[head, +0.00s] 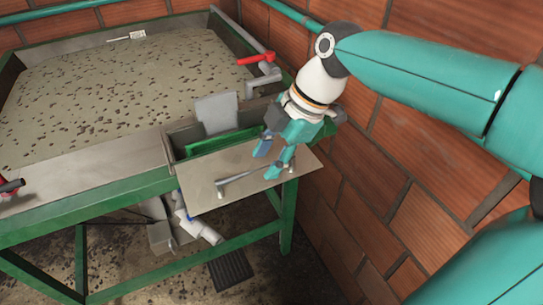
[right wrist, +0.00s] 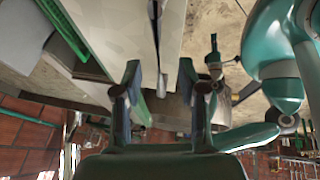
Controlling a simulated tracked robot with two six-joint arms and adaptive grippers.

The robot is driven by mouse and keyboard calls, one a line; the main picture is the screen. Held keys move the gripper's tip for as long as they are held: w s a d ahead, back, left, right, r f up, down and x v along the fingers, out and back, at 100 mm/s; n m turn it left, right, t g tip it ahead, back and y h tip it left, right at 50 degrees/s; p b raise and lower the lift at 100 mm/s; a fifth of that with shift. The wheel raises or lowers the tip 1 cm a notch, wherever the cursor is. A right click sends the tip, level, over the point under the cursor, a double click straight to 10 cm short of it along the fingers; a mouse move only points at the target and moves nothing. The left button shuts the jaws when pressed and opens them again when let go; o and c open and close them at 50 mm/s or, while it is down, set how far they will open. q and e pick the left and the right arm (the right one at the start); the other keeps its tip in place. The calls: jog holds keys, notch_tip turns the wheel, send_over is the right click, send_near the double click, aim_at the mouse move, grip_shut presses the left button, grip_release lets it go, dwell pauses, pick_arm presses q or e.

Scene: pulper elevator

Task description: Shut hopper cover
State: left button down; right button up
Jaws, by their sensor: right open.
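The hopper cover (head: 207,196) is a flat grey-beige plate with a bar handle (head: 236,180) along it. It sticks out in front of the hopper (head: 186,135), a grey box with a green inside, whose top is uncovered. My right gripper (head: 268,160) is open above the right part of the plate, close to the handle's right end. In the right wrist view its two fingers (right wrist: 159,82) are apart, with the bar appearing between them. I cannot tell whether they touch it. My left gripper is not in view.
A wide bed of speckled grey material (head: 100,85) fills the tank behind. A red-handled valve (head: 256,58) stands behind the hopper. A brick wall (head: 385,185) is close on the right. Green frame legs (head: 288,215) stand under the cover; pipes (head: 205,232) lie below.

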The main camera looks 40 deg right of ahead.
jog(key=shift+w+a+f, duration=0.1)
jog(key=shift+a+f, duration=0.1)
jog(key=shift+f, duration=0.25)
grip_shut()
